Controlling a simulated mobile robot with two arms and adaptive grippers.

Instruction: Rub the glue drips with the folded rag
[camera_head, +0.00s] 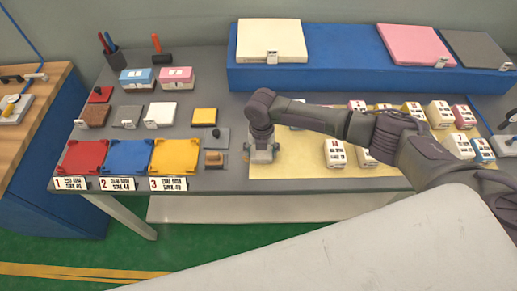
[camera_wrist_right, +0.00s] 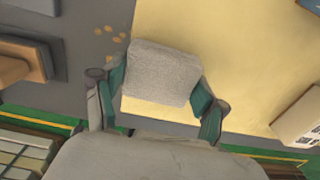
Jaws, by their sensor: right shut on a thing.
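The folded rag (camera_wrist_right: 160,72) is a light grey pad. My right gripper (camera_wrist_right: 161,88) is shut on it, with one green-padded finger at each side in the right wrist view. In the head view my right gripper (camera_head: 262,153) is low over the left edge of the yellow mat. The glue drips (camera_wrist_right: 117,38) are several small amber spots on the grey tabletop, just left of the mat and up-left of the rag. The rag's near corner lies close to them but does not cover those that show. I cannot tell whether the rag touches the surface. My left gripper is not in view.
The yellow mat (camera_head: 290,172) carries several small boxes to the right. A brown block (camera_head: 214,158) on a grey plate stands left of the gripper. Red (camera_head: 82,157), blue (camera_head: 127,157) and yellow (camera_head: 174,156) trays line the front edge. A blue raised shelf (camera_head: 330,77) stands behind.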

